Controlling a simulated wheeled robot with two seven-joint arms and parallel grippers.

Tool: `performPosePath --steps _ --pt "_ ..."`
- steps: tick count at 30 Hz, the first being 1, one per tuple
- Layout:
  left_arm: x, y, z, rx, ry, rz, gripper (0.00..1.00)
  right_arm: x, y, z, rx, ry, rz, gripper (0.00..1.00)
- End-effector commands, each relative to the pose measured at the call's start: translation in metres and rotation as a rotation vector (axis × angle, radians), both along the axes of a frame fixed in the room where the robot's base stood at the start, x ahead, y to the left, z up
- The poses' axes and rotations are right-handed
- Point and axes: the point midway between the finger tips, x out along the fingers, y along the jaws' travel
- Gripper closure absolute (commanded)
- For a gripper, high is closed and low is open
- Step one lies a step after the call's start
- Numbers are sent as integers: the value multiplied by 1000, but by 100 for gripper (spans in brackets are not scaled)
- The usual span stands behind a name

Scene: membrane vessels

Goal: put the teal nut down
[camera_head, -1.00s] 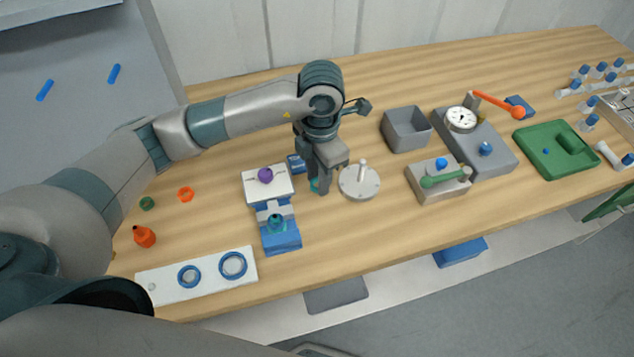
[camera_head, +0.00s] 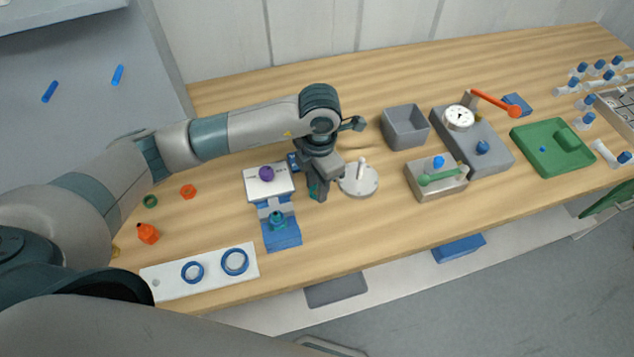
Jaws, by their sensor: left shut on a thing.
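My left gripper (camera_head: 318,192) points down over the table, just right of the white and blue vise-like fixture. It is shut on the teal nut (camera_head: 313,187), of which only a small part shows between the fingers. I cannot tell whether the nut touches the table. Another teal part (camera_head: 277,221) sits in the blue fixture (camera_head: 282,238). My right gripper is not in view.
A white block with a purple knob (camera_head: 266,173) stands left of the gripper. A round plate with a post (camera_head: 358,181) is close on its right. A grey bin (camera_head: 405,127) stands behind right. An orange nut (camera_head: 188,192), a green nut (camera_head: 150,201) and an orange bottle (camera_head: 148,233) lie left.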

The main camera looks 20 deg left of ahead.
Motion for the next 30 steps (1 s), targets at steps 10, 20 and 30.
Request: performPosePath --steps 10,20,30 --pt "0 0 -3 0 0 0 54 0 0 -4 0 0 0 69" --pt "0 0 -2 -1 1 0 54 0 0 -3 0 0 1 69" --pt "2 -1 19 -3 -3 0 54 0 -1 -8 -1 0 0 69"
